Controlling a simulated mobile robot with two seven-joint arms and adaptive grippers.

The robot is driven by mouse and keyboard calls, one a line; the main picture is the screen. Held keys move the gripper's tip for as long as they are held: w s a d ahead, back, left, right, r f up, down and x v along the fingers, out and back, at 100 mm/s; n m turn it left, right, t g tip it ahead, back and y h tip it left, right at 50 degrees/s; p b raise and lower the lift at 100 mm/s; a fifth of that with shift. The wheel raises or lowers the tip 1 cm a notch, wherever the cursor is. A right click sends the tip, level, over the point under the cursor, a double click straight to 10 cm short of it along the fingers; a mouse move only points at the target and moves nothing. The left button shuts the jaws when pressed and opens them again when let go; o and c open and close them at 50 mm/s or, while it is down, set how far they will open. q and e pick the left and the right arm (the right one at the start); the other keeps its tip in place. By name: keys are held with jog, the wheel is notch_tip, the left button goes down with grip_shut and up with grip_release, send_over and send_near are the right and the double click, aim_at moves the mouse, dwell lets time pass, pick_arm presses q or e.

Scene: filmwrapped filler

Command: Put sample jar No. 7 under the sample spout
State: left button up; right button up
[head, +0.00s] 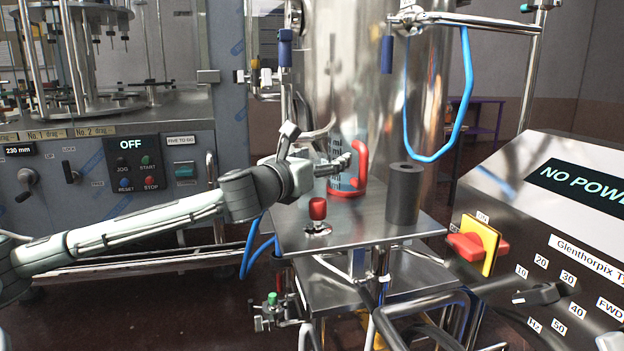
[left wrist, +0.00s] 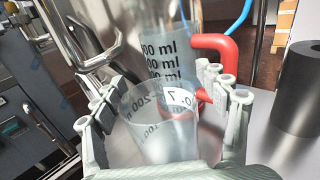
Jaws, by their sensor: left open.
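A clear jar with a white label ending in "7" (left wrist: 165,125) stands between the open fingers of my left gripper (left wrist: 160,92) in the left wrist view. I cannot tell whether either finger touches it. In the head view my left gripper (head: 316,152) is over the steel stand, and I cannot make out the jar there. A bent metal pipe (head: 318,130) shows just above the gripper, against the steel vessel; I cannot tell whether it is the sample spout. My right gripper is not in view.
A measuring jug with a red handle (head: 362,165) stands close behind the gripper. A dark grey cylinder (head: 404,195) and a red knob (head: 317,208) are on the steel stand top (head: 350,235). A blue hose (head: 467,90) hangs at the right.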

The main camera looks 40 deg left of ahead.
pick_arm(q)
jog(key=c, duration=1.4)
jog(key=shift+c, duration=0.9)
